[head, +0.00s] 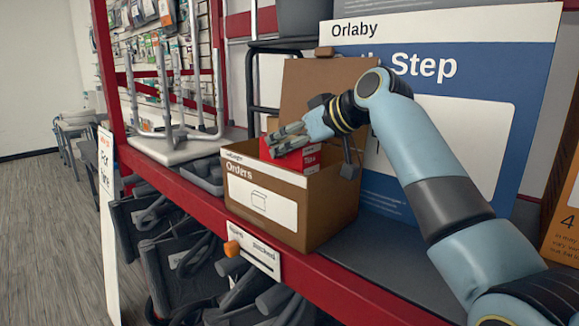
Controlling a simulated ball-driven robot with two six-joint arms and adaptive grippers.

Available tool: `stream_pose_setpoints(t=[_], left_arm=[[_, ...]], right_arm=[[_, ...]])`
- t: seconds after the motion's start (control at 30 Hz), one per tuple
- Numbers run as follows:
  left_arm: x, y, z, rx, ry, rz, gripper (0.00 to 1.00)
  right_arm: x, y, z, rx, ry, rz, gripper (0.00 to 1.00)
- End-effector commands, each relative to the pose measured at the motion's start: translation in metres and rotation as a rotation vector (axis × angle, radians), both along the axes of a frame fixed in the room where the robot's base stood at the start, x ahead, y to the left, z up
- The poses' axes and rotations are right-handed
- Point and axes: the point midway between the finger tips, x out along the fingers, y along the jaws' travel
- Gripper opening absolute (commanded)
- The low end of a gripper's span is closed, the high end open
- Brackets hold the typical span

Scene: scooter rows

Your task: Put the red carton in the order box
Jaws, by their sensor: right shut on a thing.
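The order box (329,213) is a brown open-topped cardboard box with a white label reading "Orders". It stands on the shelf in the middle of the head view. The red carton (310,158) is at the box's opening, partly below the front rim, so its lower part is hidden. My right gripper (285,141) reaches in from the right over the box and is shut on the red carton. I cannot tell whether the carton touches the box floor. My left gripper is not in view.
The red-edged shelf (390,302) carries the box. A large blue and white "Step" panel (480,60) stands behind on the right. A white stand with upright metal legs (185,150) is on the left. A grey tray (205,176) sits beside the box. Dark scooter parts hang below.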

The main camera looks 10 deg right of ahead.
Motion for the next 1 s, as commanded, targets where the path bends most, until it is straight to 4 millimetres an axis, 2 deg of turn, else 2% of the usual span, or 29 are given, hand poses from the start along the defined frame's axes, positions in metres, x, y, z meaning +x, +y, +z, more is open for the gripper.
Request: stream_pose_setpoints(t=[0.17,0.3,0.63,0.67,0.83,1.0], left_arm=[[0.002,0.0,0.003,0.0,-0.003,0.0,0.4],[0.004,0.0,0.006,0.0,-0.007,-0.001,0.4],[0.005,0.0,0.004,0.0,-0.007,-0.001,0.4],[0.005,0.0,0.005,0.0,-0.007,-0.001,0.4],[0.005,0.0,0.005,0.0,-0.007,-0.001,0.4],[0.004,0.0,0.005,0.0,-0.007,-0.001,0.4]], right_arm=[[-0.001,0.0,-0.016,0.001,0.002,0.0,0.0],[0.0,0.0,-0.037,0.0,0.001,0.0,0.0],[0.0,0.0,-0.042,0.0,-0.001,-0.001,0.0],[0.0,0.0,-0.043,0.0,0.0,0.0,0.54],[0.0,0.0,-0.042,0.0,0.0,0.0,0.74],[0.0,0.0,-0.042,0.0,0.0,0.0,0.74]])
